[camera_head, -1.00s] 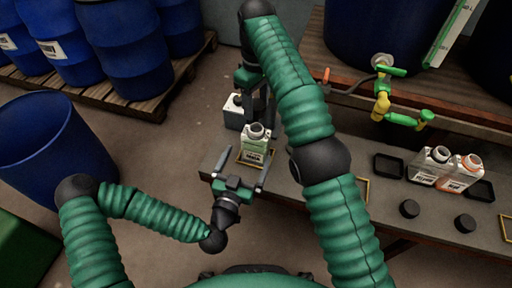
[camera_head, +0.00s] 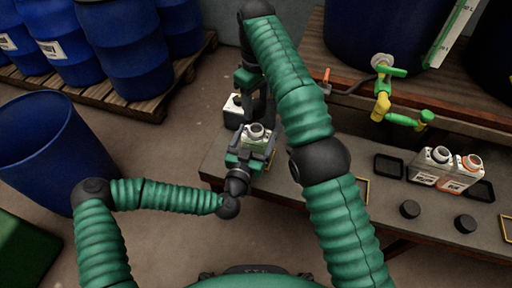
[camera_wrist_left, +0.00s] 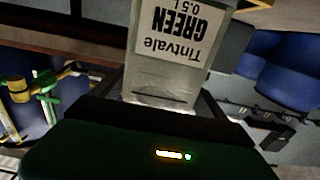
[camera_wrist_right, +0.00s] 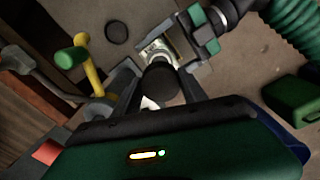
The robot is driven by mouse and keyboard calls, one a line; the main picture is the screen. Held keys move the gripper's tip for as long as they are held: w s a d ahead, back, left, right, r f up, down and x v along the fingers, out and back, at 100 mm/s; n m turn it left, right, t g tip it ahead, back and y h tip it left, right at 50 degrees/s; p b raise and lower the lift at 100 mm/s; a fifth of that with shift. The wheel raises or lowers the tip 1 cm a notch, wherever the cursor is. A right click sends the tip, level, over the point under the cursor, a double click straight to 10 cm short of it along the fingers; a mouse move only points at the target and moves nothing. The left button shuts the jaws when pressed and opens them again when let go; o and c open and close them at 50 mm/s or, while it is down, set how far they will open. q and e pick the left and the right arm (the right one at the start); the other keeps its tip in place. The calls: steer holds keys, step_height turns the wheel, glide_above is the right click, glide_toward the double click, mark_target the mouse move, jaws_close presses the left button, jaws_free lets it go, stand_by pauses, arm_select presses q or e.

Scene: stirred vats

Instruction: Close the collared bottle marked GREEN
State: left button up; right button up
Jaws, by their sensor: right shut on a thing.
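The GREEN bottle (camera_head: 256,139) stands upright near the bench's left end, with its collared neck open on top. Its label, "Tintvale GREEN 0.5 L" (camera_wrist_left: 178,30), fills the top of the left wrist view, upside down. My left gripper (camera_head: 254,148) is open, with a finger on each side of the bottle and a gap still showing. My right gripper (camera_wrist_right: 160,90) is shut on a round black cap (camera_wrist_right: 161,83). It is behind the bottle in the head view, where the cap cannot be made out. The bottle shows beyond the cap in the right wrist view (camera_wrist_right: 157,50).
To the right are two other open bottles (camera_head: 431,166) (camera_head: 461,174), dark trays (camera_head: 388,166) and two loose black caps (camera_head: 409,209) (camera_head: 465,223). A green-handled tap (camera_head: 384,88) hangs from the vat. A blue barrel (camera_head: 40,150) is at left.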

arm_select(q)
steer(key=c, duration=1.6)
steer(key=shift+c, duration=0.2)
arm_select(e)
glide_above(257, 128)
step_height(257, 128, down, 4)
steer(key=shift+s+f, duration=0.1)
steer(key=shift+s, duration=0.05)
steer(key=shift+f, duration=0.35)
steer(key=shift+f, duration=0.85)
steer(key=shift+f, duration=0.6)
steer(key=o, duration=1.4)
